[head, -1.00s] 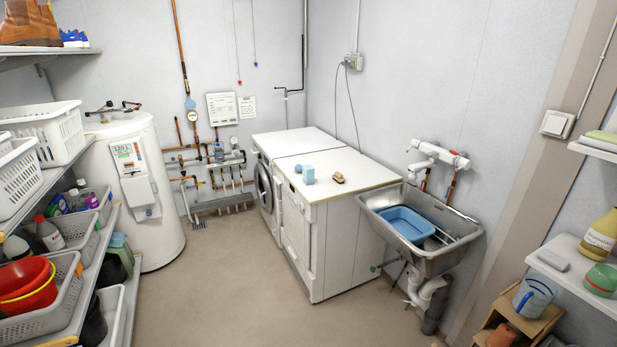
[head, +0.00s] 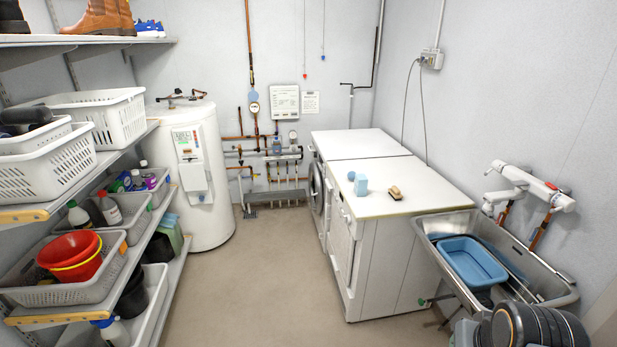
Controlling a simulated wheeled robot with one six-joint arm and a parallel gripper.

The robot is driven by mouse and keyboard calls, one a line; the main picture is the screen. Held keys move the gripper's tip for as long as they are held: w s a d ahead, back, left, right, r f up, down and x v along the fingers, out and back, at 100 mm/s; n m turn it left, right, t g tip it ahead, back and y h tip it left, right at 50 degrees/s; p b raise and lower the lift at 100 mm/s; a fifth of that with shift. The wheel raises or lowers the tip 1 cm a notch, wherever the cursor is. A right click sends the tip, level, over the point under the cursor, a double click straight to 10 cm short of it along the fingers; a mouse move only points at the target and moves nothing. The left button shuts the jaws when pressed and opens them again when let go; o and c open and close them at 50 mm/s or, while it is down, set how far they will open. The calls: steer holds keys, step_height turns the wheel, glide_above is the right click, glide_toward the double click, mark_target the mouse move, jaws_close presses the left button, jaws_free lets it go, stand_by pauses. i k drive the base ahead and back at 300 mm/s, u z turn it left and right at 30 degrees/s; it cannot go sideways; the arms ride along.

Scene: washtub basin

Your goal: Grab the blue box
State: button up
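A small light-blue box (head: 361,185) stands on the white top of the nearer machine (head: 395,208), close to its left side. A tiny blue item (head: 351,176) sits just behind it to the left. A brush with a wooden back (head: 395,192) lies a short way to the right of the box, apart from it. Dark grey rounded links of my arm show at the bottom right, in front of the sink. My gripper is not in view. Nothing touches the box from above.
A metal sink (head: 446,222) with a blue basin (head: 473,262) stands right of the machines. Shelves at left hold white baskets (head: 117,122), grey crates and a red bucket (head: 77,258). A white boiler (head: 207,226) stands at the back. The middle floor (head: 262,275) is clear.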

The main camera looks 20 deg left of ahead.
mark_target(361, 183)
steer(key=u, duration=0.9)
steer(key=i, duration=2.1)
steer(key=u, duration=0.55)
steer(key=i, duration=0.4)
steer(key=u, duration=0.05)
